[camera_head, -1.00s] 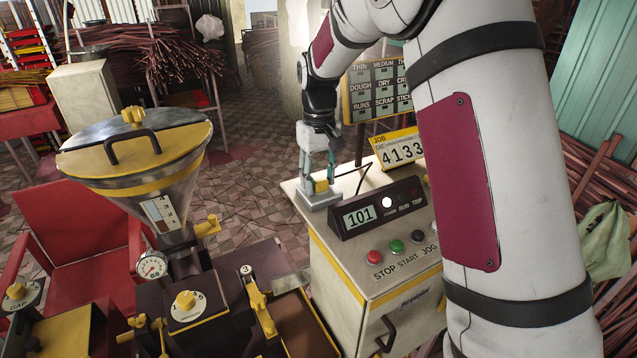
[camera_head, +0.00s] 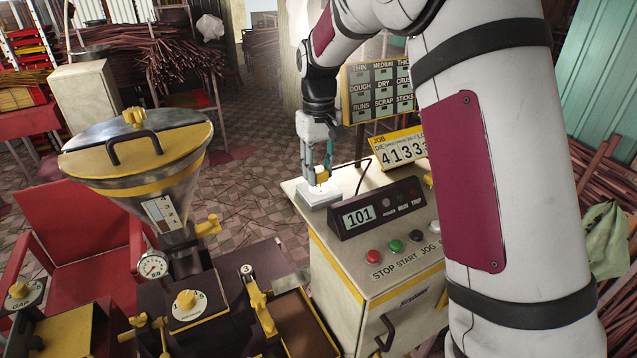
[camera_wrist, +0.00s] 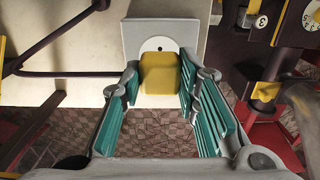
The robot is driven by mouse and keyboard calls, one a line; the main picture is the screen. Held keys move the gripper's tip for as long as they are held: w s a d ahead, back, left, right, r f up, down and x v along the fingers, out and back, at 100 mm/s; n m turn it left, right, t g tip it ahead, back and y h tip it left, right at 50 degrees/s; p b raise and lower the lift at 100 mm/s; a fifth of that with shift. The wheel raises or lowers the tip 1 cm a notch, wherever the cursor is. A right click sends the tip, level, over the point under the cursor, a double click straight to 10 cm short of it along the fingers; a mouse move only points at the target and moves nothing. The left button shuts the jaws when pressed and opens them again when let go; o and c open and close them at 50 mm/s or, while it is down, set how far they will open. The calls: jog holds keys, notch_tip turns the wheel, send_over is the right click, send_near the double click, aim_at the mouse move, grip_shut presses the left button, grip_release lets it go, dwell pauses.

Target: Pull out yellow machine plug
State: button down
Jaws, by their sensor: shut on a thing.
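The yellow plug (camera_wrist: 160,74) sits between the teal fingers of my gripper (camera_wrist: 158,85) in the wrist view, and the fingers are shut on it. In the head view my gripper (camera_head: 319,168) points down over the pale socket block (camera_head: 318,197) on the left corner of the machine top, and the plug (camera_head: 322,177) shows small at the fingertips. The plug appears raised above the socket. In the wrist view the socket's white round face (camera_wrist: 160,44) shows behind the plug; its lower part is hidden.
A dark cable (camera_head: 361,174) runs near the gripper. The control box (camera_head: 376,208) reads 101, with its indicator lamp dark. Stop, start and jog buttons sit in front. A hopper (camera_head: 135,150) stands left; a 4133 sign (camera_head: 402,150) stands behind.

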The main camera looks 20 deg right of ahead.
aim_at(319, 170)
jog(key=shift+r, duration=1.75)
jog(key=shift+s, duration=0.1)
